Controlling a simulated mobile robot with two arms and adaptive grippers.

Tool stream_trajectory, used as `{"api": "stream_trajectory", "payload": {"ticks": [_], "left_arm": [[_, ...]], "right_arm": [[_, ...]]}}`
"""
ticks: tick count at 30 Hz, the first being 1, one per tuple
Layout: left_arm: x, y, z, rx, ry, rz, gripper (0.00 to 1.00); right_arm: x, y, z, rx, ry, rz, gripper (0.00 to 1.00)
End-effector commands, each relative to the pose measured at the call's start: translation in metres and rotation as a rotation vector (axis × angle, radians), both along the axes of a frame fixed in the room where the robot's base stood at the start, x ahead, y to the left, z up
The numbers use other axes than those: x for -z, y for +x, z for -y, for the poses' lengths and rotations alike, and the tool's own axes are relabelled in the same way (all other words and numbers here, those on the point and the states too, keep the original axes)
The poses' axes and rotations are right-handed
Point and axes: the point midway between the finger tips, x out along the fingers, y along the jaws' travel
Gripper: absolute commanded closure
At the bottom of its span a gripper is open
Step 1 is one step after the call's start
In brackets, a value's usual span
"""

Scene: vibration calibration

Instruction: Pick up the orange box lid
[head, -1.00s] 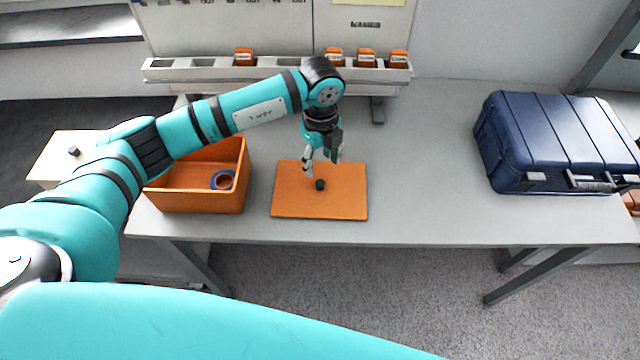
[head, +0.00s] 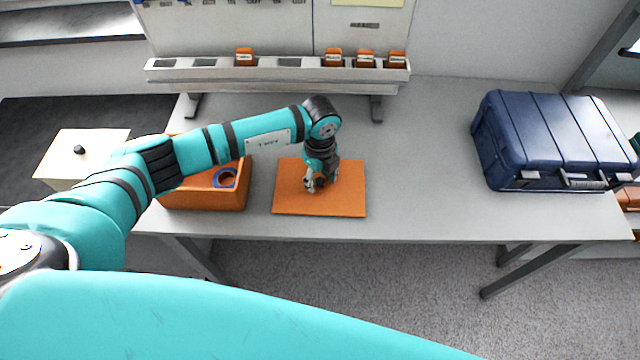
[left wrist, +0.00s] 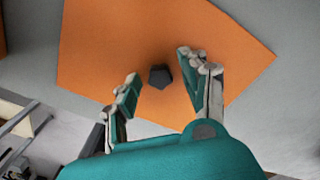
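The orange box lid (head: 345,200) lies flat on the grey table, and it also shows in the left wrist view (left wrist: 105,50). Its dark knob (left wrist: 160,76) stands near the middle of the lid. My left gripper (head: 320,184) is low over the lid. In the left wrist view my left gripper (left wrist: 160,88) is open, with one finger on each side of the knob and gaps between fingers and knob. In the head view the gripper mostly hides the knob. My right gripper is not in view.
An open orange box (head: 215,198) with a blue ring-shaped item (head: 226,178) inside stands left of the lid, partly under my arm. A blue case (head: 555,140) lies at the right. A rack (head: 275,75) with small orange bins stands behind. The table between lid and case is clear.

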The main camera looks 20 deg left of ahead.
Motion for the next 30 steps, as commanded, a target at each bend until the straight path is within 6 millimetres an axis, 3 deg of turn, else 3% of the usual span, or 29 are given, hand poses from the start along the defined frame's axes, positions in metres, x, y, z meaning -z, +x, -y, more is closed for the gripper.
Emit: {"api": "stream_trajectory", "payload": {"ticks": [1,9,20,23,30], "left_arm": [[0.0,0.0,0.0,0.0,0.0,0.0,0.64],[-0.001,0.0,0.0,0.0,0.0,0.0,0.99],[-0.004,0.001,0.0,0.0,-0.001,0.002,1.0],[-0.016,0.002,0.0,0.001,-0.002,0.003,1.0],[-0.063,0.002,0.0,0.0,-0.002,0.006,1.0]], "right_arm": [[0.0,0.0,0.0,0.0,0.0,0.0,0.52],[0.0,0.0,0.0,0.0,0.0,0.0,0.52],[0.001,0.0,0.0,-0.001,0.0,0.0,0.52],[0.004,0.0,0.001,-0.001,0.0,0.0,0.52],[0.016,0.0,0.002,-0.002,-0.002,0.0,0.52]]}}
